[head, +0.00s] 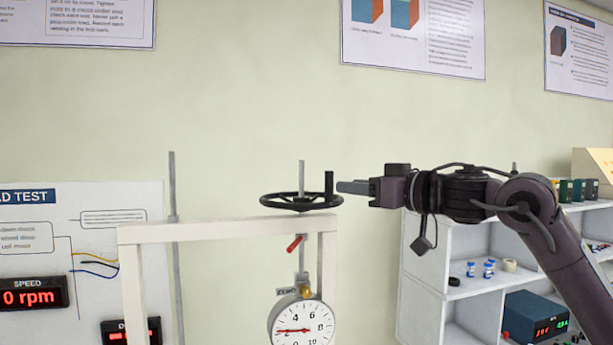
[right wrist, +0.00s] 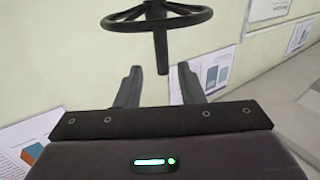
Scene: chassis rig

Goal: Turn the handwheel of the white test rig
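The white test rig (head: 215,231) stands left of centre in the head view. Its black handwheel (head: 283,201) lies flat above the rig's top beam, with an upright black crank handle (head: 329,183) on the right of the rim. My right gripper (head: 345,187) comes in from the right, its fingertips close to that handle. In the right wrist view the two fingers (right wrist: 158,87) are apart, and the handle (right wrist: 161,50) lines up with the gap between them. I cannot tell whether they touch it. The handwheel rim (right wrist: 125,19) also shows there. My left gripper is not in view.
A round dial gauge (head: 303,325) hangs under the beam, with a red lever (head: 295,243) above it. A thin grey rod (head: 174,240) stands behind the rig. White shelves (head: 425,265) with small items stand at the right.

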